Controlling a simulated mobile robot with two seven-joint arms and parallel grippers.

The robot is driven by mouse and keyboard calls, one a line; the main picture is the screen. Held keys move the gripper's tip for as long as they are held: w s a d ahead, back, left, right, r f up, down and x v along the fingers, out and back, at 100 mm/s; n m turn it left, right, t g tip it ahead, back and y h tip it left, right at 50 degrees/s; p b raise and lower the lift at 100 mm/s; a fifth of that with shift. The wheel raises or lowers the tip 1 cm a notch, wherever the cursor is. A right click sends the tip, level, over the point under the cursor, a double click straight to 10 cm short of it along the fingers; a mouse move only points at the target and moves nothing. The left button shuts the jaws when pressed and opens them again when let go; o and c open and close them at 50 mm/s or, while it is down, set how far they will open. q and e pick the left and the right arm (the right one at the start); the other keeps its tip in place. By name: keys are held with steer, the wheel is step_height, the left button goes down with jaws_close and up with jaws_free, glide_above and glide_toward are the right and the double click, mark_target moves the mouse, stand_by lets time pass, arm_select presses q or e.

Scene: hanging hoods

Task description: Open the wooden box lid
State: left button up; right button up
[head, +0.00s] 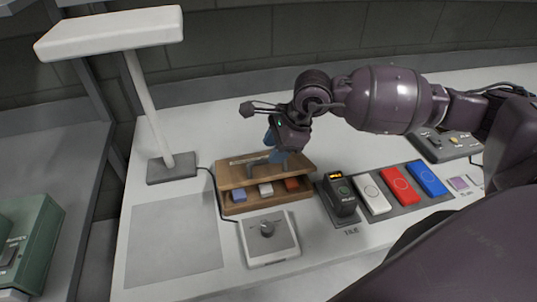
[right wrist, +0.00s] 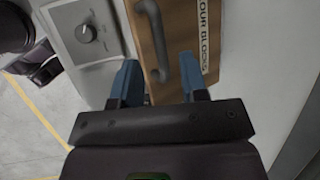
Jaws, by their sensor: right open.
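The wooden box (head: 240,206) stands on the white table in the middle of the head view. Its lid (head: 232,180) lies over it, and several coloured blocks show below the lid's front edge. A grey bar handle (head: 256,161) sits on the lid. In the right wrist view the lid (right wrist: 150,72) and handle (right wrist: 172,48) lie just beyond the fingers. My right gripper (head: 277,156) is above the lid at the handle, with its blue fingers apart (right wrist: 158,78). The handle's near end shows between the fingers; I cannot tell whether they touch it. My left gripper is out of view.
A knob unit (head: 268,238) stands close in front of the box. A black device (head: 341,196) and white, red and blue cases (head: 398,184) are to the right. A white lamp (head: 150,110) stands behind left. A grey mat (head: 174,240) lies bare at left.

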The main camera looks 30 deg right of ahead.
steer(key=shift+x, duration=1.75)
jaws_close()
